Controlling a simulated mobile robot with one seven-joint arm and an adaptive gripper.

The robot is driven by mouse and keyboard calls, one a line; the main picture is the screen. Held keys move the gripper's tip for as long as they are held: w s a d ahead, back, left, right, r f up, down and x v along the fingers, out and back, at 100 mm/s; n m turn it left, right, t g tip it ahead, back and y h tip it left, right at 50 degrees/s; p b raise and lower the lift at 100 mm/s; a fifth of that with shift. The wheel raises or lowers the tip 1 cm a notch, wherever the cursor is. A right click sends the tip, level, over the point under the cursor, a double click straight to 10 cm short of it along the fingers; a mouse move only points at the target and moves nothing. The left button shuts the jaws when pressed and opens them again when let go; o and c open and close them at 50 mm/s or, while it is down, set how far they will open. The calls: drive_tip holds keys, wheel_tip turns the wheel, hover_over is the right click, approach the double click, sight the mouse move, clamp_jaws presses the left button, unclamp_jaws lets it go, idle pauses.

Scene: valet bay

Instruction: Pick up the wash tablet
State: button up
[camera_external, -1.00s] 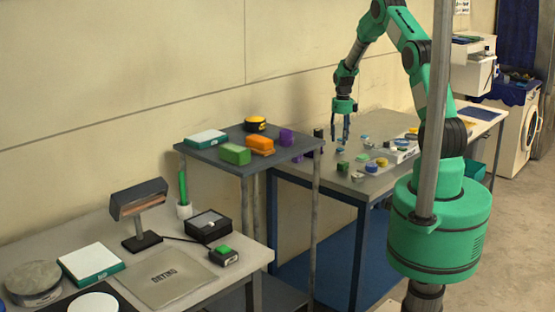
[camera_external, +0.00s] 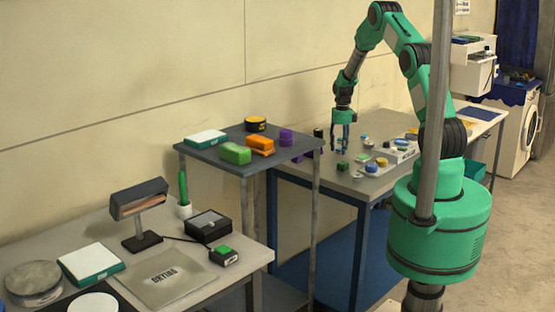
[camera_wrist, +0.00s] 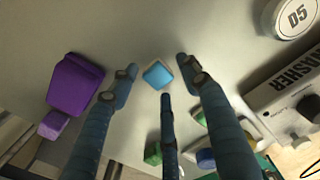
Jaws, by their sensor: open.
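A small light-blue tablet with a pale edge, which looks like the wash tablet (camera_wrist: 157,75), lies on the pale tabletop at the upper middle of the wrist view. My gripper (camera_wrist: 159,86) is open, its blue fingers spread around the tablet on the left, right and near side, with visible gaps. In the external view my gripper (camera_external: 341,147) points down low over the far workbench. I cannot make out the tablet there; the fingers may hide it.
In the wrist view a purple block (camera_wrist: 74,83) and a smaller purple piece (camera_wrist: 53,124) lie left. A green block (camera_wrist: 153,153) lies on the near side. A box marked WASHER (camera_wrist: 285,85) and a round D5 lid (camera_wrist: 290,18) are right. Tabletop beyond the tablet is clear.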

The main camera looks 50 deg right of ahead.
drive_tip(key=shift+c, duration=0.5)
drive_tip(key=c, duration=0.8)
drive_tip(key=shift+r, duration=0.1)
drive_tip(key=shift+r, duration=0.5)
drive_tip(key=shift+s+a+r, duration=0.1)
drive_tip(key=shift+s+r, duration=0.05)
drive_tip(key=shift+r, duration=0.45)
drive_tip(key=shift+s+a+r, duration=0.1)
drive_tip(key=shift+s+r, duration=0.05)
drive_tip(key=shift+r, duration=0.45)
drive_tip(key=s+a, duration=0.2)
drive_tip(key=s, duration=0.2)
drive_tip(key=s+a+r, duration=0.1)
drive_tip(key=s+a, duration=0.1)
drive_tip(key=s, duration=0.3)
drive_tip(key=s+a, duration=0.3)
drive_tip(key=s, duration=0.1)
drive_tip(key=shift+s+a+r, duration=0.1)
drive_tip(key=shift+s+r, duration=0.1)
drive_tip(key=shift+s, duration=0.05)
drive_tip(key=shift+o, duration=0.2)
drive_tip(key=shift+w, duration=0.15)
